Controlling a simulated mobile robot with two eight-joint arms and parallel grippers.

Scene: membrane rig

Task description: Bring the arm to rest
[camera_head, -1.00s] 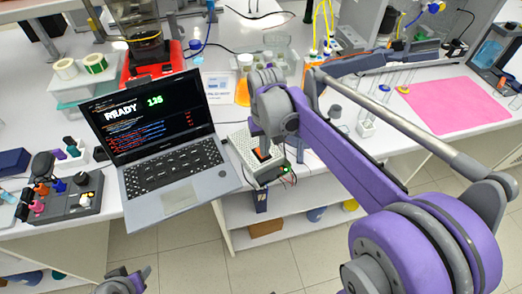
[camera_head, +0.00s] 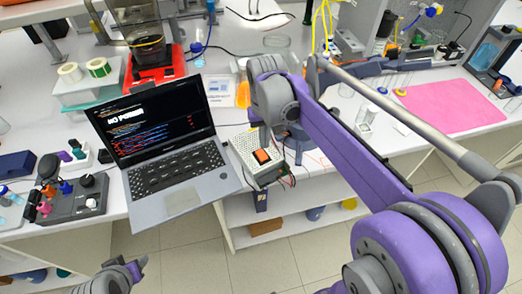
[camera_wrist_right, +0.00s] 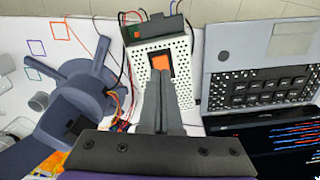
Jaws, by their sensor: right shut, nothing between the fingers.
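My right arm comes in from the right in the head view, its gripper (camera_head: 265,140) hanging over the white perforated power box (camera_head: 244,149). In the right wrist view the gripper's two fingers (camera_wrist_right: 159,75) are together with nothing between them. They point at the orange rocker switch (camera_wrist_right: 160,63) on the box (camera_wrist_right: 182,70). The switch (camera_head: 262,156) also shows in the head view; I cannot tell whether the tips touch it. My left gripper (camera_head: 126,272) shows only partly at the bottom left edge; its jaw state is unclear.
An open laptop (camera_head: 165,150) reading "NO POWER" stands left of the box. A dark blue-grey piece with radial arms (camera_wrist_right: 75,100) is beside the box. A pink mat (camera_head: 450,105) lies at the right. The bench's front edge is just before the box, with open floor below.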

